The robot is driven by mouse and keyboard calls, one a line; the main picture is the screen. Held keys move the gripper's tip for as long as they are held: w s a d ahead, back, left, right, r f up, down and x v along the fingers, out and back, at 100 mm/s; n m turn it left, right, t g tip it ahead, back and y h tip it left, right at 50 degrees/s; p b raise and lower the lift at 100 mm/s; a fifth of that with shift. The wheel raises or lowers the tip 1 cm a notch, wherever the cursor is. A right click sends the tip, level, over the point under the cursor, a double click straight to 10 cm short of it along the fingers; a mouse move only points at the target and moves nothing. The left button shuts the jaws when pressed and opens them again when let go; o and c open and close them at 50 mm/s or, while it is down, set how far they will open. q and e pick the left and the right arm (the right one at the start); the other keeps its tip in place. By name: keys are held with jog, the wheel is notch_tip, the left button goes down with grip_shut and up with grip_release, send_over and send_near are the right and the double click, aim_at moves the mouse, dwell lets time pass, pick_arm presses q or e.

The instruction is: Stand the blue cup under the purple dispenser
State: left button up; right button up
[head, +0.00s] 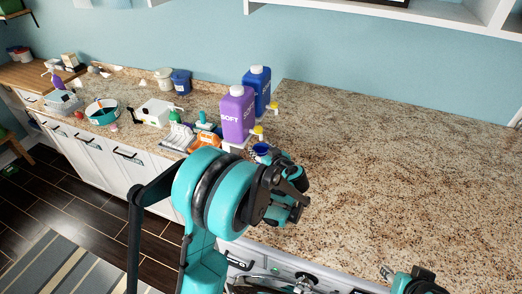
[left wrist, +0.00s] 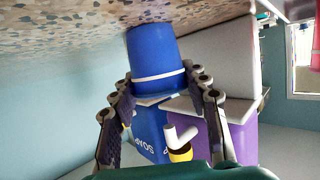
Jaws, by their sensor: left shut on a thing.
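The blue cup (left wrist: 157,52) is between the fingers of my left gripper (left wrist: 157,92), which is shut on it. The wrist view is upside down; the cup looks upright, its base at or close to the counter. In the head view the cup (head: 262,149) shows beside my left gripper (head: 290,185), just in front of the purple dispenser (head: 237,112). That dispenser, marked SOFT, has a yellow tap (head: 258,130). In the wrist view a white spout (left wrist: 178,136) shows close to the cup's rim; exact alignment is unclear. My right gripper (head: 386,272) is at the bottom edge, mostly cut off.
A blue dispenser (head: 259,86) with its own yellow tap stands behind the purple one. A white stand (left wrist: 215,55) is under the purple dispenser. Brushes and an orange item (head: 205,141) lie left of it. The counter (head: 400,170) to the right is clear.

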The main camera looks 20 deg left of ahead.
pick_arm(q)
jog(key=shift+s+d, duration=0.1)
jog(key=o, duration=0.6)
jog(key=shift+f, duration=0.1)
jog(key=o, duration=0.4)
